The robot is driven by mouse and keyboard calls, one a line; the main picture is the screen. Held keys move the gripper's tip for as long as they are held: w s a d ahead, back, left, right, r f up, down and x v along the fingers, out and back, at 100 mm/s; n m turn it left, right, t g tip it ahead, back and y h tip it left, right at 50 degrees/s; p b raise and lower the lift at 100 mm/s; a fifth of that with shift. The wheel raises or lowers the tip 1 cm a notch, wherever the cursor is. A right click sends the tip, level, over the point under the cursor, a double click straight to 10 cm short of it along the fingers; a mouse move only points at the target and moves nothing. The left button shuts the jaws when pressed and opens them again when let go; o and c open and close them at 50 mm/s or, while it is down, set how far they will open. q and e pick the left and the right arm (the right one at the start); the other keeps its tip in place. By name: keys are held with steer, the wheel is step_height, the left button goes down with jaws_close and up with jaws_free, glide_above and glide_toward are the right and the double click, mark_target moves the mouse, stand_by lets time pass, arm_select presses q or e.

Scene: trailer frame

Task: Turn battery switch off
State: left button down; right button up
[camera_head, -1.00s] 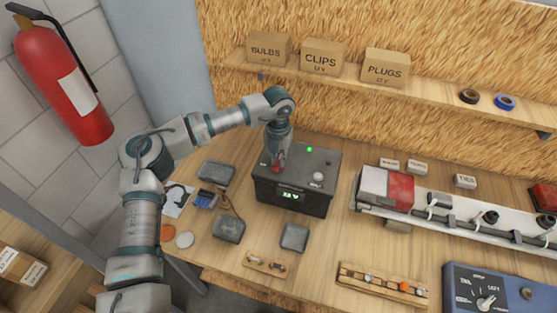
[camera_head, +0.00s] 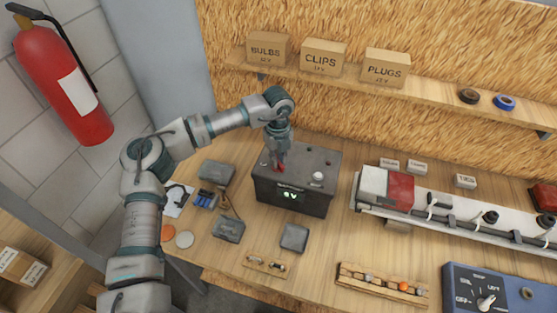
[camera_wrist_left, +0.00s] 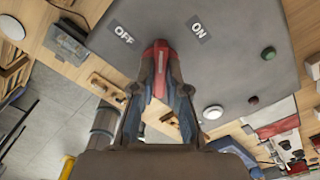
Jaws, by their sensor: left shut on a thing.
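The dark grey battery box (camera_head: 310,206) stands on the bench in the head view. Its front display (camera_head: 290,195) reads what looks like 0 V. The red battery switch (camera_head: 279,168) is on its top, and it also shows in the left wrist view (camera_wrist_left: 158,52), between the OFF label (camera_wrist_left: 123,34) and the ON label (camera_wrist_left: 198,28). My left gripper (camera_head: 279,159) points down over the box and is shut on the switch, with a finger on each side of it. The green indicator (camera_wrist_left: 268,54) looks dark. My right gripper is not in view.
A trailer light board (camera_head: 470,228) lies to the right of the box. Small grey blocks (camera_head: 294,237) and a wooden strip with small parts (camera_head: 383,284) lie in front. A dial tester (camera_head: 490,290) is at the lower right. A shelf with boxes (camera_head: 322,57) is behind.

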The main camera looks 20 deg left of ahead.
arm_select(q)
steer(key=shift+f+n, duration=0.1)
steer(key=shift+n, duration=0.6)
